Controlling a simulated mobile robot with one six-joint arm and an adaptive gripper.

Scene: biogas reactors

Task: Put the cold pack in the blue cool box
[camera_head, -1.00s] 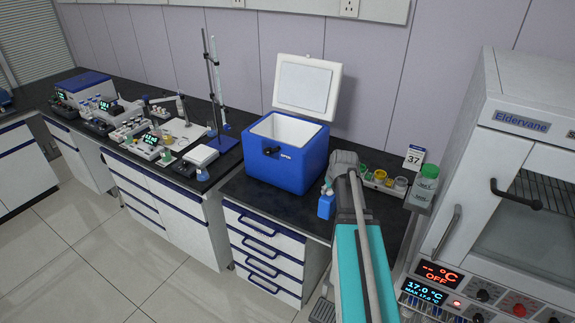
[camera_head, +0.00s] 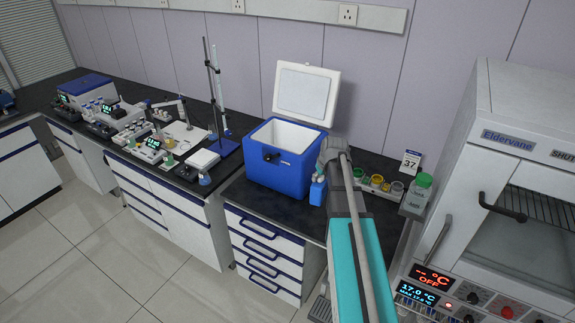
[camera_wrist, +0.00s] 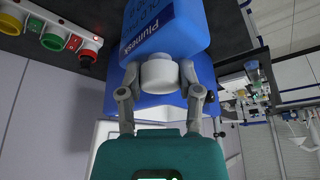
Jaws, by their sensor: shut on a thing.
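The cold pack (camera_head: 318,191) is a blue, bottle-like block with a white cap and a dark label; it also fills the top of the wrist view (camera_wrist: 165,32). My gripper (camera_wrist: 160,88) is shut on its white cap, one finger on each side. In the head view my gripper (camera_head: 321,176) holds the pack upright by the right front corner of the cool box; whether it touches the counter is unclear. The blue cool box (camera_head: 278,172) stands on the black counter with its white lid (camera_head: 305,93) raised at the back and its white inside empty where visible.
An oven (camera_head: 500,200) stands at the far right. A stand with a burette (camera_head: 218,100) and other lab gear are left of the box. Some counter in front of the box is clear.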

